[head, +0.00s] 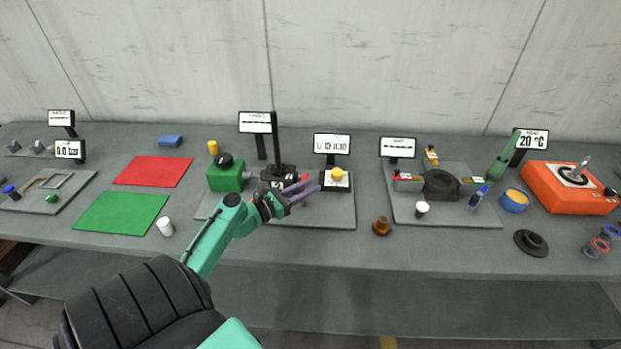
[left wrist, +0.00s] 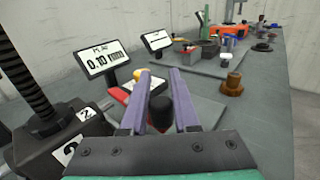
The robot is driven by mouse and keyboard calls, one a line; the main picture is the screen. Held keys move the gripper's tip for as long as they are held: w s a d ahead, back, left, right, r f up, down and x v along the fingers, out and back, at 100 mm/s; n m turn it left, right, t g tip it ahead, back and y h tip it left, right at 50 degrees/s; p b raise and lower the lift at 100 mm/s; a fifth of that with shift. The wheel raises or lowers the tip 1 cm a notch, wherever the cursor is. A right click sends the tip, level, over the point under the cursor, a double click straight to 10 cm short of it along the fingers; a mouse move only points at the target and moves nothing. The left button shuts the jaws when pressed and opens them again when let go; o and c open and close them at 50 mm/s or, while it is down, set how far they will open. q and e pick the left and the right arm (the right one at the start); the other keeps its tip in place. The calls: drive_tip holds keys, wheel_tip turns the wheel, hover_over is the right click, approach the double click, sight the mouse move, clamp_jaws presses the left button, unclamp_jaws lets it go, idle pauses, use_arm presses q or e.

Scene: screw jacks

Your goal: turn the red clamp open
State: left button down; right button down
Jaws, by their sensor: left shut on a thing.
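The red clamp shows as a small red bar (head: 292,187) beside the black screw jack (head: 279,170) on a grey base plate, partly hidden by my left gripper. In the left wrist view a red part (left wrist: 118,95) lies just left of the fingers. My left gripper (head: 308,190) has purple fingers and is shut on a black knob (left wrist: 160,113), which sits between them. I cannot tell how the knob joins the red part. The jack's dark threaded spindle (left wrist: 25,70) stands at the left of the wrist view. My right gripper is not in view.
A yellow knob (head: 337,173) on a white box is close to the right of the fingers. A green block (head: 226,177) stands left of the jack. A display (left wrist: 104,58) stands behind the clamp. A brown knob (head: 381,226) stands right. The front table strip is mostly clear.

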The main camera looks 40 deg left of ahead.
use_arm(q)
drive_tip(key=m+g+h+b, duration=0.2)
drive_tip(key=h+b, duration=0.1)
drive_tip(key=s+a+m+g+h+b, duration=0.1)
drive_tip(key=m+g+h+b, duration=0.1)
drive_tip(key=h+b, duration=0.1)
drive_tip(key=m+g+h+b, duration=0.1)
drive_tip(key=m+h+b, duration=0.2)
drive_tip(key=b, duration=0.1)
drive_tip(key=shift+s+a+f+g+h, duration=0.3)
drive_tip(key=shift+s+a+g, duration=0.05)
drive_tip(key=shift+g, duration=0.05)
drive_tip(key=shift+s+a+r+m+g+h+b, duration=0.15)
drive_tip(key=shift+m+g+h+b, duration=0.3)
drive_tip(key=shift+b, duration=0.45)
drive_tip(key=c, duration=0.7)
unclamp_jaws()
drive_tip(key=shift+o, duration=0.2)
drive_tip(key=shift+w, duration=0.2)
